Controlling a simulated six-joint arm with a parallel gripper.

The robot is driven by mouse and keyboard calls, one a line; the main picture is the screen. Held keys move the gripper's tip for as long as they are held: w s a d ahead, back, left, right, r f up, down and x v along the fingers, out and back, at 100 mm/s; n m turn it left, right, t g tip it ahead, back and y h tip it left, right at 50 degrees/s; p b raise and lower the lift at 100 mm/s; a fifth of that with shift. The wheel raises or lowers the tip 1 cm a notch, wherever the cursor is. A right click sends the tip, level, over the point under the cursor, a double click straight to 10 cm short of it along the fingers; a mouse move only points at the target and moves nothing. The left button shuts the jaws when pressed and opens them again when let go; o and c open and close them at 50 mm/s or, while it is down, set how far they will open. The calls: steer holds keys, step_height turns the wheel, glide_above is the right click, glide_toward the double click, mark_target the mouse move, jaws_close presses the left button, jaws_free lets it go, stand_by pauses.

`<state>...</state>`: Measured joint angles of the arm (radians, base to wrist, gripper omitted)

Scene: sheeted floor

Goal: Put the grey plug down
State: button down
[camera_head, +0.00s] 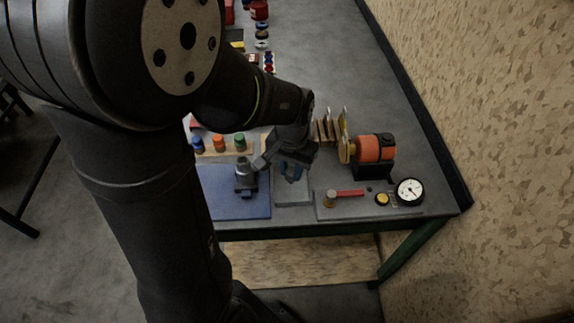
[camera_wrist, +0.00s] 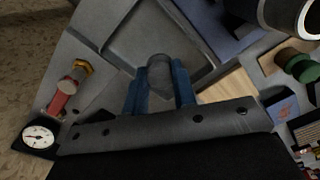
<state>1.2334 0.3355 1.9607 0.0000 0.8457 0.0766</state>
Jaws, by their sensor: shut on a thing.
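The grey plug (camera_wrist: 160,74) shows in the wrist view as a dark, rounded piece between the two blue fingers of my gripper (camera_wrist: 160,88). My gripper is shut on it. In the head view my gripper (camera_head: 291,172) points down over a shallow light grey tray (camera_head: 293,198) near the table's front edge. The tray (camera_wrist: 124,38) also lies beyond the plug in the wrist view. The plug is hidden by the fingers and wrist in the head view. I cannot tell whether it touches the tray floor.
Left of the tray lies a blue mat (camera_head: 232,205) with a dark grey fixture (camera_head: 246,177) on it. Right are a red-handled valve (camera_head: 348,193) and a gauge (camera_head: 410,191). Behind stand an orange motor (camera_head: 375,148) and a wooden rack with blue, orange and green pegs (camera_head: 240,142).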

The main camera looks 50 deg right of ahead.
mark_target(291, 171)
steer(key=shift+f, duration=0.5)
steer(key=c, duration=1.2)
jaws_free()
steer(key=shift+f, duration=0.1)
step_height(291, 171, up, 12)
steer(key=shift+r, duration=0.15)
steer(key=shift+o, duration=0.5)
